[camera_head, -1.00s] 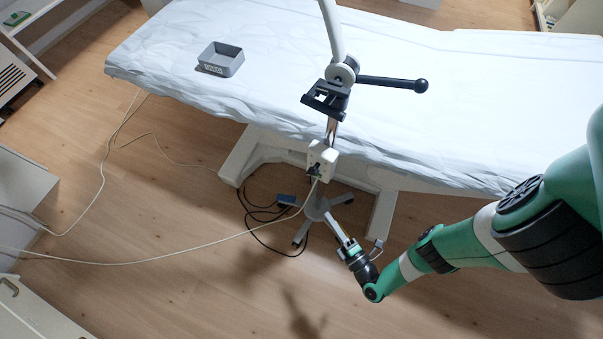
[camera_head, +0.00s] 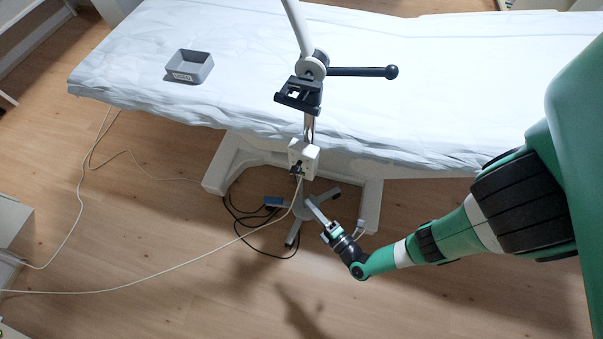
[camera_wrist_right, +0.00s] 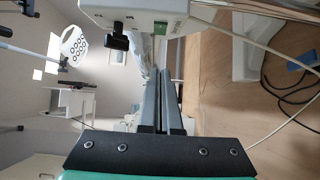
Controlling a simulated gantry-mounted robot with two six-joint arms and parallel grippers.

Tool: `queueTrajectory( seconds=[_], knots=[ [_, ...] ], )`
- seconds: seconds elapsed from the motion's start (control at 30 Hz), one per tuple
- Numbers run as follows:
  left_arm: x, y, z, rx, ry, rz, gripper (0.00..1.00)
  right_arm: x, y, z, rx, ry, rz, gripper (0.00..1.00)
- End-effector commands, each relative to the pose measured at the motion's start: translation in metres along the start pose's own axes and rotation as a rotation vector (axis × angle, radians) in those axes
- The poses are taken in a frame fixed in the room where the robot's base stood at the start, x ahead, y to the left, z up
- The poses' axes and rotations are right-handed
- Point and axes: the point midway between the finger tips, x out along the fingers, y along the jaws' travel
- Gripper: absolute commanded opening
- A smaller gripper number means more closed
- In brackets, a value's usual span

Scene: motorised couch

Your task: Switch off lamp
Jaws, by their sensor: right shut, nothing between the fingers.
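The lamp stand shows in the head view as a pole with a white arm (camera_head: 299,22), a black side handle (camera_head: 358,72) and a white box (camera_head: 303,156) low on the pole. My right gripper (camera_head: 310,201) is shut and empty just below the box, apart from it. In the right wrist view its two fingers (camera_wrist_right: 161,76) lie close together, and the white box (camera_wrist_right: 150,13) fills the top edge. A black knob-like part (camera_wrist_right: 117,39) sticks out of the box there, left of the fingertips. Whether the lamp is lit cannot be told. My left gripper is out of view.
The couch (camera_head: 430,55) with a white cover stands behind the stand and carries a grey tray (camera_head: 189,66). A pale cable (camera_head: 170,270) runs from the box across the floor. Dark cables (camera_head: 240,215) lie by the stand's base.

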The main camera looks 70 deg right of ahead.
Motion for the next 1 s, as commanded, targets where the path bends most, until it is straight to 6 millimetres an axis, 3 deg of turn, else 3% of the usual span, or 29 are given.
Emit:
queueTrajectory(
  seconds=[0.5, 0.7, 1.0],
  knots=[
    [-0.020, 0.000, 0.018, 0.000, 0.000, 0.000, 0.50, 0.065, -0.003, 0.006, -0.004, -0.009, 0.003, 0.00],
    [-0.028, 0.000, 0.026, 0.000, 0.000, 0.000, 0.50, 0.080, -0.002, 0.022, -0.003, -0.006, 0.004, 0.00],
    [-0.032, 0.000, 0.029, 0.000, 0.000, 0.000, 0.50, 0.088, 0.000, 0.030, -0.005, 0.000, 0.000, 0.00]
  ],
)
